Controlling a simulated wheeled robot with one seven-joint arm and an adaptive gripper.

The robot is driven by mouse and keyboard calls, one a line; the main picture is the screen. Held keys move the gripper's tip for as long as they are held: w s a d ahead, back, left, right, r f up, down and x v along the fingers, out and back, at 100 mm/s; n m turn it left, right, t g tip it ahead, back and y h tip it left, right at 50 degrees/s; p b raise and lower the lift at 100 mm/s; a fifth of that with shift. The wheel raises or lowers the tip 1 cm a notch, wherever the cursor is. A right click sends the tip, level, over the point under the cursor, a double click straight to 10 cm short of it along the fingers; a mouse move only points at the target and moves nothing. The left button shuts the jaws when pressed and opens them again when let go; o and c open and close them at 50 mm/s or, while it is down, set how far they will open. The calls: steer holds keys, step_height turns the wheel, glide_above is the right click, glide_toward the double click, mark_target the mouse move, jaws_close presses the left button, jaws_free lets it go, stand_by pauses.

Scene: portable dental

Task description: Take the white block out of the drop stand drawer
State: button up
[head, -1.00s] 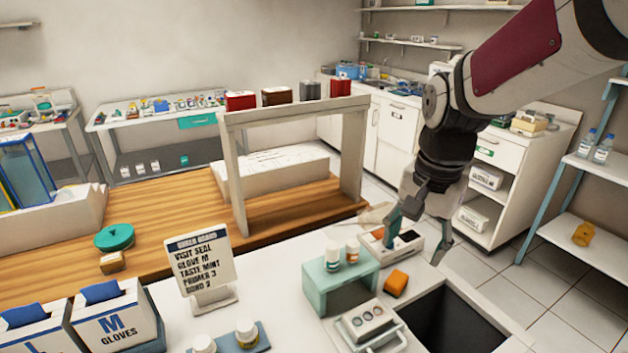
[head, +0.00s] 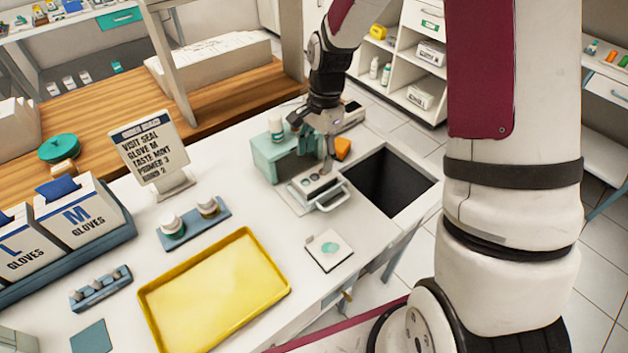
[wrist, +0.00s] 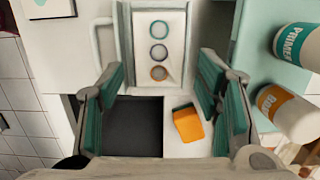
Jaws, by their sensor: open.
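The teal drop stand (head: 264,157) stands on the white counter, with bottles on top. In front of it is a grey drawer-like tray (head: 301,203) with a bar handle; whether it still joins the stand is unclear.
An orange wedge (wrist: 187,123) lies beside the tray, close to my right finger in the wrist view. A dark square opening (head: 385,180) is in the counter right of the tray. Primer (wrist: 298,45) and bond (wrist: 283,105) bottles stand near my right finger. A yellow tray (head: 215,290) lies nearer.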

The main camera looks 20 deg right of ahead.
mark_target(314, 180)
steer(key=shift+s+a+f, duration=0.1)
steer(key=shift+a+f, duration=0.05)
steer(key=shift+f, duration=1.55)
steer(key=shift+s+a+f, duration=0.1)
steer(key=shift+a+f, duration=0.05)
steer(key=shift+f, duration=1.5)
steer(key=shift+c, duration=0.5)
steer(key=c, duration=0.8)
